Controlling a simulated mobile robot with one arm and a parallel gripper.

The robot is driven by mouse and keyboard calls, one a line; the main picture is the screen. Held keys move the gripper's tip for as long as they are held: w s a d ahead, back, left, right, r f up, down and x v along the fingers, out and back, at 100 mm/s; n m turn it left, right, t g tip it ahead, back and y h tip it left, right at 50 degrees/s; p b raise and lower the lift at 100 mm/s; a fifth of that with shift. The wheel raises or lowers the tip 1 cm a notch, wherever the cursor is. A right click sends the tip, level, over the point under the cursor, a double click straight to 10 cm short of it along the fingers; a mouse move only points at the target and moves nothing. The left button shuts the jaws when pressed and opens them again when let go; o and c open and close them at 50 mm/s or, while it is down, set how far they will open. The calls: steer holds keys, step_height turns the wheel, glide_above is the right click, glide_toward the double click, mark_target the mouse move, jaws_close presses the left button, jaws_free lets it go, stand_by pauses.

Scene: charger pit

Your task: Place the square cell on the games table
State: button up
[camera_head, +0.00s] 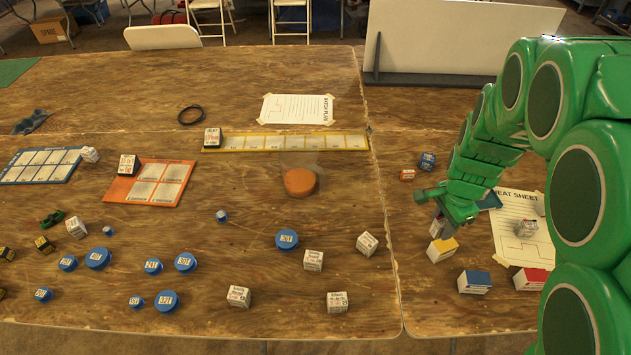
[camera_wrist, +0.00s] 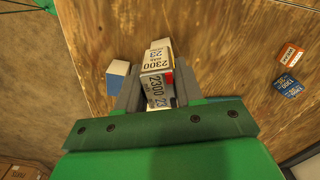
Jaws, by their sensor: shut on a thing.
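My gripper (camera_head: 437,212) is low over the right-hand table section (camera_head: 412,300). In the wrist view its jaws (camera_wrist: 157,100) are shut on a white box-shaped cell (camera_wrist: 156,62) marked 2300. In the head view the held cell shows only as a small pale piece (camera_head: 437,228) under the jaws. It is close to a yellow-topped box (camera_head: 442,250); I cannot tell if they touch. Other white square cells (camera_head: 313,260) stand on the left-hand wooden table section (camera_head: 240,215). No sign shows which surface is the games table.
Blue-topped (camera_head: 474,282) and red-topped (camera_head: 529,281) boxes and a taped cheat sheet (camera_head: 515,240) lie near my gripper. Small orange (camera_head: 407,174) and blue (camera_head: 427,161) boxes are beyond it. Orange (camera_head: 120,190) and yellow (camera_head: 290,143) cell mats and several blue round cells (camera_head: 287,239) occupy the left section.

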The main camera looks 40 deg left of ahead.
steer(key=s+a+n, duration=0.3)
steer(key=s+a, duration=0.2)
steer(key=a, duration=0.5)
steer(key=s+a+n, duration=0.3)
steer(key=s+a, duration=0.2)
steer(key=a, duration=0.5)
glide_above(341, 198)
steer(key=f, duration=0.5)
steer(key=d+f, duration=0.1)
steer(key=f, duration=0.2)
steer(key=shift+s+f, duration=0.35)
steer(key=shift+s, duration=0.05)
steer(key=shift+w+a+f, duration=0.35)
steer(key=shift+a+f, duration=0.1)
steer(key=shift+f, duration=1.7)
steer(key=shift+f, duration=0.1)
steer(key=o, duration=1.1)
steer(key=shift+o, duration=0.2)
